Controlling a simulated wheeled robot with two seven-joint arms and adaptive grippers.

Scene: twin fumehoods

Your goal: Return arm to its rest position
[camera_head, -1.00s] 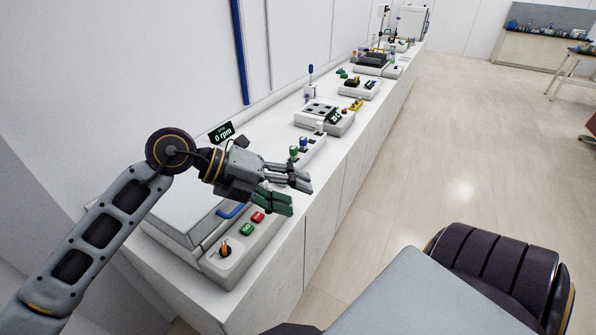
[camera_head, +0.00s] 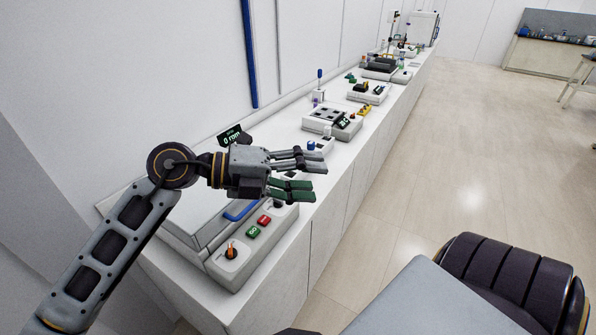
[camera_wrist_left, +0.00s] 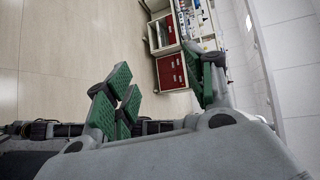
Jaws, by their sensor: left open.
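My left arm comes in from the left in the head view. Its gripper (camera_head: 302,177) is open and empty, held above the counter and over the front right part of a white machine (camera_head: 268,262). Its fingers point right, with green pads. In the left wrist view the fingers (camera_wrist_left: 165,92) stand apart with nothing between them. My right gripper does not show in either view.
A display (camera_head: 231,137) reads 0 rpm. Several devices line the counter beyond. Open floor (camera_head: 450,170) lies to the right.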

